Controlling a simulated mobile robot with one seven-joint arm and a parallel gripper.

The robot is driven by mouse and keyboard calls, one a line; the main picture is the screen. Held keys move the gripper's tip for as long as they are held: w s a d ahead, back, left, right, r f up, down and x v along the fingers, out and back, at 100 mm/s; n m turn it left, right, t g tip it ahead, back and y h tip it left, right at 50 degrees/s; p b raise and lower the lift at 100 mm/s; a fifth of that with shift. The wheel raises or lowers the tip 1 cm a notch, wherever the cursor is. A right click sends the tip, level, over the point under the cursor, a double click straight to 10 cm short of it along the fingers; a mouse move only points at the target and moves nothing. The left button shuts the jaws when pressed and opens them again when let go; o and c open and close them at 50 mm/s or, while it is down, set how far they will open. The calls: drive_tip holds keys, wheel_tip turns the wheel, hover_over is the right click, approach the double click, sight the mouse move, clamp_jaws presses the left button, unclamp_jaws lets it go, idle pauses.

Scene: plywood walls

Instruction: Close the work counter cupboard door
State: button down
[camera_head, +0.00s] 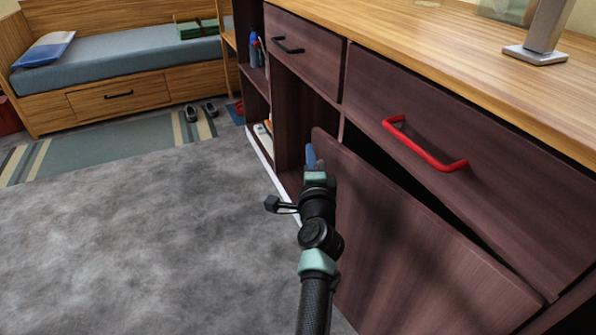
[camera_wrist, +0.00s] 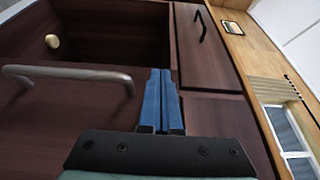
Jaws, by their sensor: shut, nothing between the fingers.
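The dark brown cupboard door (camera_head: 400,235) under the work counter (camera_head: 470,50) stands ajar. Its free edge is at the left, swung out from the cabinet, and a dark gap shows behind its top edge. In the wrist view the door (camera_wrist: 60,110) carries a grey bar handle (camera_wrist: 70,74); in the head view I cannot see this handle. My gripper (camera_head: 312,157) has its blue fingers together and empty, close to the door's upper free corner. The fingers also show in the wrist view (camera_wrist: 160,85). I cannot tell whether they touch the door.
Above the door is a drawer with a red handle (camera_head: 425,145); left of it is a drawer with a black handle (camera_head: 288,46). A small pale round thing (camera_wrist: 52,41) shows in the wrist view. The grey floor (camera_head: 130,240) at left is clear, with a bed (camera_head: 120,70) beyond.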

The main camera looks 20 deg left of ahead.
sight(341, 144)
drive_tip(key=shift+m+t+h, duration=0.4)
drive_tip(key=shift+m+h, duration=0.2)
drive_tip(key=shift+h, duration=0.3)
drive_tip(key=w+d+b, duration=0.1)
drive_tip(key=w, duration=0.1)
drive_tip(key=w+d+b, duration=0.1)
drive_tip(key=w+d, duration=0.1)
drive_tip(key=w, duration=0.1)
drive_tip(key=w+d+b, duration=0.1)
drive_tip(key=w, duration=0.1)
drive_tip(key=shift+w+d+f+b, duration=0.1)
drive_tip(key=shift+w+d+b, duration=0.05)
drive_tip(key=shift+d+b, duration=0.15)
drive_tip(key=shift+w+d+r, duration=0.2)
drive_tip(key=shift+w+d, duration=0.15)
drive_tip(key=shift+w, duration=0.1)
drive_tip(key=shift+d+h, duration=0.1)
drive_tip(key=shift+h, duration=0.2)
